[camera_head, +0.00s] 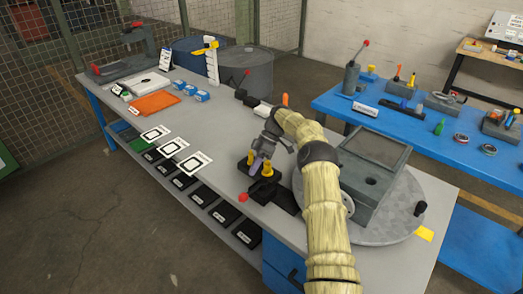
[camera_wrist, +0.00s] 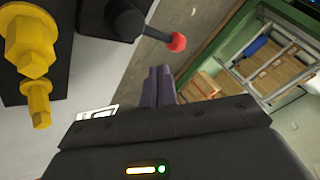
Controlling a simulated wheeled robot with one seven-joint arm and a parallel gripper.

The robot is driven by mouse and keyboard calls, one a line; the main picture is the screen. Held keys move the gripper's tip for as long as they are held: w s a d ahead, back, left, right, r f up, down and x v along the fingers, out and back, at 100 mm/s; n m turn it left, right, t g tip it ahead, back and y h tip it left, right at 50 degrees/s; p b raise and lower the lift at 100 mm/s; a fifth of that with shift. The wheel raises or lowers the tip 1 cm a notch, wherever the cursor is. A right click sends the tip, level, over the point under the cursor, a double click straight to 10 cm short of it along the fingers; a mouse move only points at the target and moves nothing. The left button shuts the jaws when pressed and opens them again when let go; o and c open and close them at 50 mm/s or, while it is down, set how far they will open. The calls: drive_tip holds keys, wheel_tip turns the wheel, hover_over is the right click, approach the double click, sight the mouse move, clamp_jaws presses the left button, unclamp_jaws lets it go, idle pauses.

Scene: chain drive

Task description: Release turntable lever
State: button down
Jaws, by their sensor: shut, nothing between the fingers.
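The turntable (camera_head: 400,222) is a round grey disc on the right of the bench, with a grey box-shaped housing (camera_head: 366,190) on it. A lever with a red knob (camera_head: 243,197) sticks out at the front bench edge, left of the turntable, from a black base. In the wrist view the red knob (camera_wrist: 177,41) is on a thin rod from a dark pivot (camera_wrist: 124,18). My gripper (camera_head: 256,164) is above the black fixture behind the lever. In the wrist view its fingers (camera_wrist: 158,87) are together and empty, apart from the knob in the picture.
Yellow hex fittings (camera_wrist: 28,45) stand on a black plate close to my fingers. White cards (camera_head: 173,147), an orange mat (camera_head: 155,103) and blue boxes (camera_head: 202,96) lie along the grey bench. A blue table (camera_head: 428,131) with tools stands behind at right.

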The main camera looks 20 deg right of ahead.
drive_tip(key=p+v, duration=0.2)
drive_tip(key=v, duration=0.2)
drive_tip(key=shift+d+r+p, duration=0.1)
drive_tip(key=shift+r+p, duration=0.05)
drive_tip(key=shift+p, duration=0.25)
drive_tip(key=s+a+r+m+t+h, duration=0.2)
drive_tip(key=s+a+r+m+h, duration=0.4)
drive_tip(key=a, duration=0.4)
drive_tip(key=s+d+r+m+t, duration=0.1)
drive_tip(key=s+m, duration=0.2)
drive_tip(key=s, duration=0.5)
drive_tip(key=s+d+r+m+t, duration=0.1)
drive_tip(key=s+m+t, duration=0.1)
drive_tip(key=s, duration=0.7)
drive_tip(key=s+d+r+m+t+h, duration=0.1)
drive_tip(key=s+m, duration=0.3)
drive_tip(key=s, duration=0.5)
drive_tip(key=shift+d, duration=0.15)
